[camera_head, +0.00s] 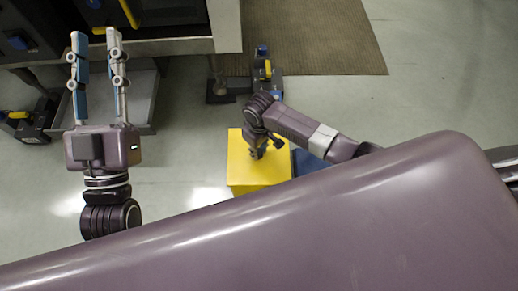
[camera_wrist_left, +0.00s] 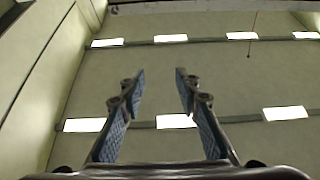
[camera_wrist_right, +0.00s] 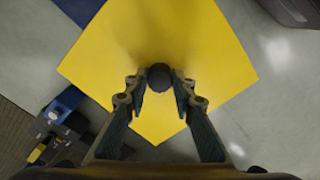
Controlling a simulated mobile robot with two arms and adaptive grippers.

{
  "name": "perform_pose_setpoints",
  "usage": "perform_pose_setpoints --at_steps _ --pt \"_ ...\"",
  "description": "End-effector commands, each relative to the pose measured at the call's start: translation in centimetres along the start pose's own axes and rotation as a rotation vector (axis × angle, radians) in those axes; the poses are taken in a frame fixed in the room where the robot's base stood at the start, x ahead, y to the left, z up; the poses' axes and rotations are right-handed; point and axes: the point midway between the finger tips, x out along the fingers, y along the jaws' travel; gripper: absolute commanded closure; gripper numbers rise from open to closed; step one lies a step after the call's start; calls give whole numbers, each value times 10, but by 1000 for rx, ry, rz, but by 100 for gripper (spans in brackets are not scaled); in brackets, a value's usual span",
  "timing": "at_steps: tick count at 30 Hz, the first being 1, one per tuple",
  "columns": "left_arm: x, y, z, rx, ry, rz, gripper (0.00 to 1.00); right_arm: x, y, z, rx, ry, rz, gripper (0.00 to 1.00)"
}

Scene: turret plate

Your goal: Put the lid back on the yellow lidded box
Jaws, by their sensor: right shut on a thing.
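A yellow square top (camera_head: 240,172) shows below my right arm in the head view; it fills much of the right wrist view (camera_wrist_right: 190,40). I take it for the lid, with a dark round knob (camera_wrist_right: 159,77) at its middle. My right gripper (camera_head: 257,153) points down at it, shut on the knob with a fingertip on each side.
A blue thing (camera_head: 308,162) lies right beside the yellow top, partly under my arm. A dark and blue device with a yellow part (camera_head: 266,75) stands behind it. A brown mat (camera_head: 325,40) and a shelf or bench (camera_head: 180,46) lie further back. The floor at right is clear.

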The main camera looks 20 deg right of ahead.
Motion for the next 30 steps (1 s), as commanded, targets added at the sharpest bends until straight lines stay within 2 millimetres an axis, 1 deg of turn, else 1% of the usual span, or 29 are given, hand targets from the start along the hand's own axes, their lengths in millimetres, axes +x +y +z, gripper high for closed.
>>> perform_pose_setpoints --at_steps 30 --pt "-1 -3 19 4 -90 -5 70 -1 0 0 0 1 0 100"
